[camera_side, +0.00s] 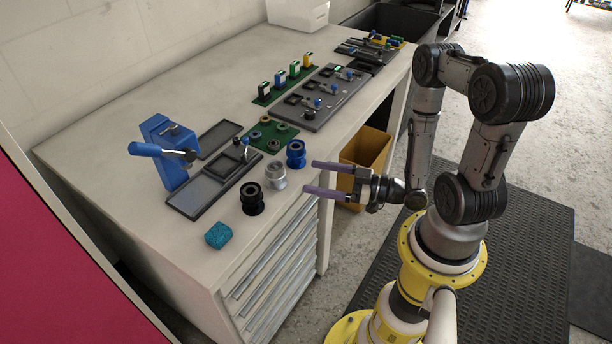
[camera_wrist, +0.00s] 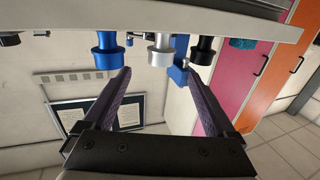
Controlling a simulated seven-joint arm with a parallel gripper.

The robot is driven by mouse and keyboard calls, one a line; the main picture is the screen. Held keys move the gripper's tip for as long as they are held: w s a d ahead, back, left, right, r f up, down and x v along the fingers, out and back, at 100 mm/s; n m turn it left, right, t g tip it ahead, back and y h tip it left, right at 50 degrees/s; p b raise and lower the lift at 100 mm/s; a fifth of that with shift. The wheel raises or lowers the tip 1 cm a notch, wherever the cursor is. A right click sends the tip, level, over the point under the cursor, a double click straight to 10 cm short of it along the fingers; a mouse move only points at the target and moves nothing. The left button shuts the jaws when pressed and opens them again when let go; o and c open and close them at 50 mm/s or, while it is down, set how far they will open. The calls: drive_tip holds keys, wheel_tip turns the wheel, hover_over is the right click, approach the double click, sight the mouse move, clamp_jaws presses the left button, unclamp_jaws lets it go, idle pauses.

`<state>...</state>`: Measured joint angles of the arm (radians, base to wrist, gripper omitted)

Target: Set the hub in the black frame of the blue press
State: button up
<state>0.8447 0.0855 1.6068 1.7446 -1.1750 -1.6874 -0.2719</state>
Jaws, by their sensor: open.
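Three hubs stand upright in a row near the bench's front edge: a black hub (camera_side: 252,198), a silver hub (camera_side: 276,175) and a blue hub (camera_side: 296,154). The blue press (camera_side: 166,150) stands behind them, its lever pointing left. Its grey base plate (camera_side: 197,195) carries a square black frame (camera_side: 222,168), which looks empty. My gripper (camera_side: 312,177) is open and empty just off the front edge, level with the blue and silver hubs. The wrist view is upside down; the blue hub (camera_wrist: 106,50), silver hub (camera_wrist: 160,46) and black hub (camera_wrist: 203,48) show beyond the fingers.
A teal sponge (camera_side: 218,235) lies at the near front edge. A green mat (camera_side: 270,137) with small rings, a dark fixture board (camera_side: 325,98) and a grey tray (camera_side: 219,137) lie further back. A yellow bin (camera_side: 366,150) stands beside the bench. The left bench top is clear.

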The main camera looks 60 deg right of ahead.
sight(267, 168)
idle(0.3)
drive_tip(key=shift+x, duration=6.85)
drive_tip(key=shift+a, duration=0.1)
drive_tip(key=shift+c, duration=0.3)
drive_tip(key=shift+r, duration=0.1)
clamp_jaws()
